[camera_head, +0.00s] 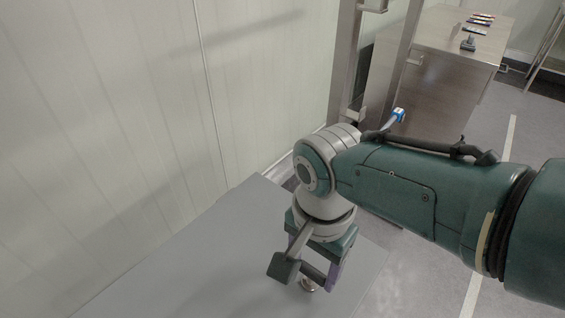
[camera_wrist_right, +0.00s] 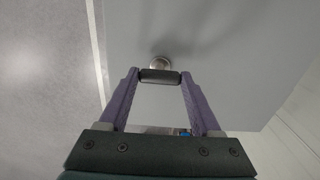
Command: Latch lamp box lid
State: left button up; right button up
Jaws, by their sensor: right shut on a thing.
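My right gripper (camera_head: 310,272) reaches down over a flat grey surface (camera_head: 200,262), with its purple-sided fingers spaced apart. It is shut on a dark grey bar (camera_wrist_right: 160,76), which spans the gap between the fingertips in the right wrist view. A small round metal fitting (camera_wrist_right: 160,61) lies just beyond the bar on the grey surface; it also shows below the fingers in the head view (camera_head: 307,286). I cannot tell whether the bar joins this fitting. No clear lamp box or lid outline shows. My left gripper is not in view.
A pale panelled wall (camera_head: 120,110) runs along the left. A steel upright (camera_head: 346,60) stands behind my arm. A steel-topped bench (camera_head: 440,40) with several small items stands at the back right. Speckled floor with a white line (camera_head: 510,135) is clear at the right.

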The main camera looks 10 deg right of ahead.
aim_at(313, 270)
dwell(0.3)
jog(key=o, duration=1.4)
notch_tip(313, 270, up, 10)
jog(key=p, duration=0.6)
